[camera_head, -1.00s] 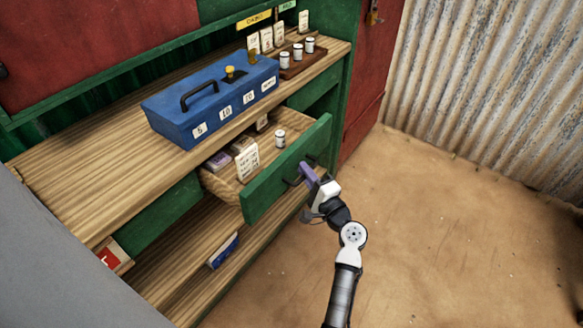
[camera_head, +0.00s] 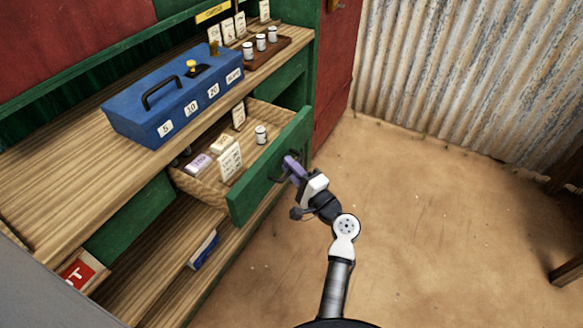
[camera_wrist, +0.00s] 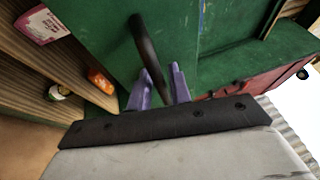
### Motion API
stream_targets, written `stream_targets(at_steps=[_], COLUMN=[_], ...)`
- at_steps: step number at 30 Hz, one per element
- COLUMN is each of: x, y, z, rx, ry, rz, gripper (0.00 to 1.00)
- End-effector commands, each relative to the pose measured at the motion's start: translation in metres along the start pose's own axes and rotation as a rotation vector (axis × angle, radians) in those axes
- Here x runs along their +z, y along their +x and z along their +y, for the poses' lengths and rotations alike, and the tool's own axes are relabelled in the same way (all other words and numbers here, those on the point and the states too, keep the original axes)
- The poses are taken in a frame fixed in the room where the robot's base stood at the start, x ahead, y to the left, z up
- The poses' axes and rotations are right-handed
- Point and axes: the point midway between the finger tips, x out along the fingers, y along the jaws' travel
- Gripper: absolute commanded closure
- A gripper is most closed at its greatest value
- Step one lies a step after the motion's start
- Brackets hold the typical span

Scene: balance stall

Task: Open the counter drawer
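The counter drawer's green front (camera_head: 262,182) stands well out from the counter, so the drawer is open, with its wooden inside showing. Its dark bar handle (camera_wrist: 147,45) is on the front face. My gripper (camera_head: 291,165) is at the handle. In the wrist view its purple fingers (camera_wrist: 163,84) lie on either side of the bar's near end and look closed on it. The exact contact is partly hidden.
Small boxes (camera_head: 230,161) and a white jar (camera_head: 261,135) are in the drawer. A blue cash box (camera_head: 175,97) sits on the counter above. The sandy floor (camera_head: 430,230) is open to the right. A wooden piece of furniture (camera_head: 568,265) stands at the right edge.

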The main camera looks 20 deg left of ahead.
Motion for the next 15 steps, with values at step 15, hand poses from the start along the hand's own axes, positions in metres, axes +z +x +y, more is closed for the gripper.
stream_targets(at_steps=[15], x=[-0.001], y=[-0.038], z=[0.003], rx=[0.000], ry=[0.001], rz=[0.005], gripper=[0.80])
